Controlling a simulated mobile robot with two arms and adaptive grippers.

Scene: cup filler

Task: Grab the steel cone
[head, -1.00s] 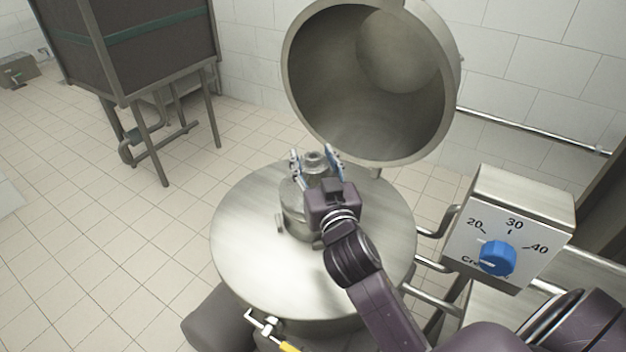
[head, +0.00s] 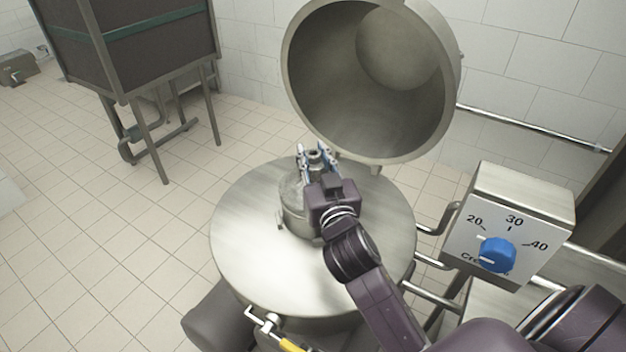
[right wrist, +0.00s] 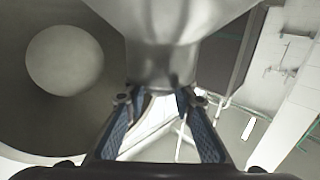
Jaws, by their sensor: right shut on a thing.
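The steel cone (head: 313,155) shows in the head view as a small grey neck above the round steel top of the machine, mostly hidden by my right gripper. In the right wrist view the steel cone (right wrist: 165,40) fills the upper middle, wide above and narrowing to a neck. My right gripper (head: 316,151) has its fingers closed in on both sides of this neck. Its blue-padded fingers also show in the right wrist view (right wrist: 155,98), one on each side of the neck. My left gripper is not in view.
The round steel top (head: 245,235) lies under my right arm. A large open steel lid (head: 320,95) stands behind it. A control box (head: 520,205) with a blue knob (head: 497,255) is at the right. A dark cabinet (head: 140,50) stands back left; the tiled floor between is clear.

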